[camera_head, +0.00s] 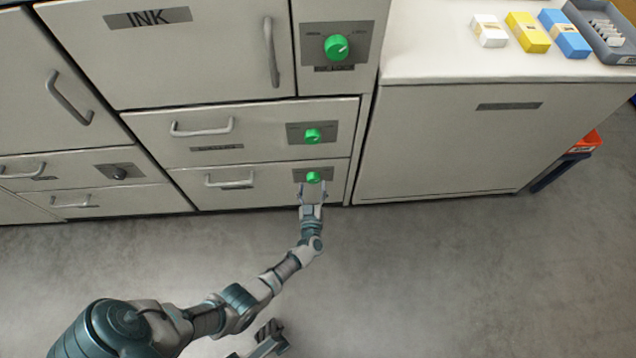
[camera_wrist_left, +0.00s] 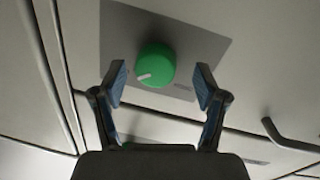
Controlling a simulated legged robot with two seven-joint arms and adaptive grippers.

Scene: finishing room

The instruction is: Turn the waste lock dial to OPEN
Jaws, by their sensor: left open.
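A round green dial (camera_head: 313,177) sits on a grey plate (camera_head: 299,174) on the lowest drawer of the middle cabinet. Its lettering is too small to read. My left gripper (camera_head: 313,190) is just in front of the dial, its fingers open and pointing at it. In the left wrist view the dial (camera_wrist_left: 155,65) stands between the open fingers (camera_wrist_left: 161,85), with a visible gap on both sides. A white mark on the dial points to the lower left in that view. Part of what may be my right gripper (camera_head: 268,340) shows at the bottom edge.
Similar green dials sit above, on the middle drawer (camera_head: 313,135) and the upper panel (camera_head: 336,47). A drawer handle (camera_head: 229,182) is left of the lowest dial. A white cabinet (camera_head: 440,140) stands at right with small boxes on top. The floor in front is clear.

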